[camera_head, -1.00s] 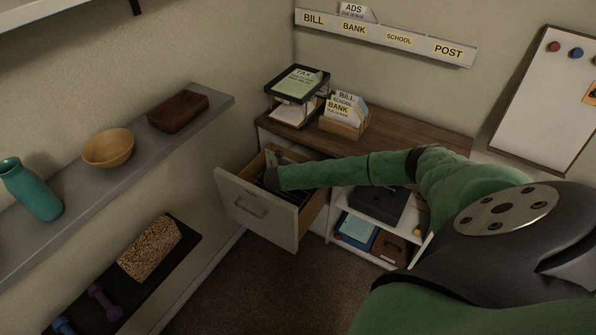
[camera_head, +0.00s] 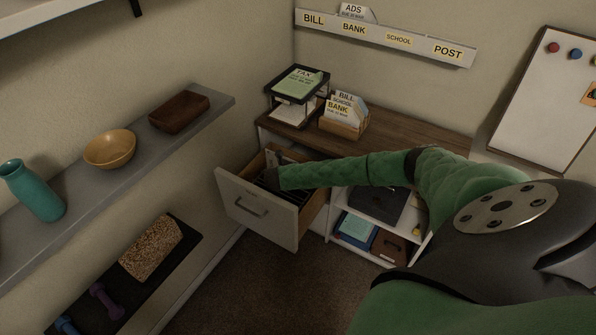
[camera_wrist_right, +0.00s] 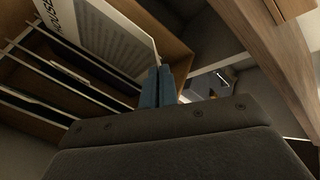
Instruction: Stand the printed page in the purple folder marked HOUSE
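The printed page (camera_wrist_right: 108,36) is white with grey text and the heading HOUSE, and it stands tilted at the drawer's side in the right wrist view. My right gripper (camera_wrist_right: 159,72) has its two blue-grey fingers close together at the page's lower corner, and appears shut on it. In the head view my right gripper (camera_head: 270,180) reaches into the open drawer (camera_head: 257,207). Dark folders (camera_wrist_right: 78,68) hang between pale rails in the drawer. Their colours are too dark to tell, so I cannot pick out the purple one. My left gripper is out of view.
The cabinet top (camera_head: 397,134) holds a black letter tray (camera_head: 300,84) and a wooden card holder (camera_head: 343,128). A black box (camera_head: 377,206) sits on the open shelf right of the drawer. The wall shelf (camera_head: 130,150) at left carries a vase, bowl and brown tray.

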